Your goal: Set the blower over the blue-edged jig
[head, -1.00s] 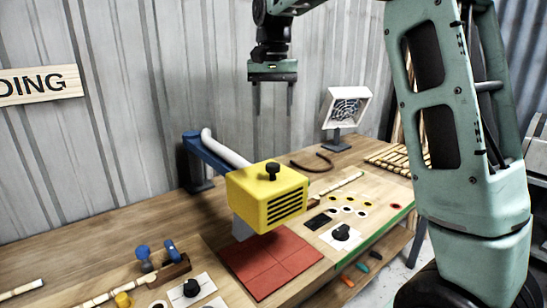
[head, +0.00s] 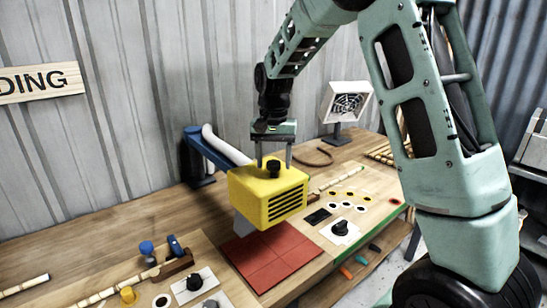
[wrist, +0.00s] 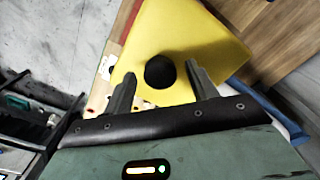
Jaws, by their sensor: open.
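The blower is a yellow box (head: 265,198) with dark side slots, a black top knob (head: 273,168) and a pale nozzle (head: 243,228) below. It hangs on a blue swing arm (head: 215,148) over a red tiled pad (head: 270,262). My gripper (head: 274,158) is open, pointing down just above the blower, its fingers either side of the knob. In the wrist view the knob (wrist: 160,71) shows between the fingertips (wrist: 161,74); I cannot tell whether they touch it. I cannot make out a blue-edged jig; one board has a green edge (head: 374,230).
A white fan box (head: 346,101) stands at the back right. A bent rattan piece (head: 318,158) lies near it. A peg board (head: 347,203), black dial (head: 340,228) and a wooden block with blue-handled tools (head: 175,262) are on the bench.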

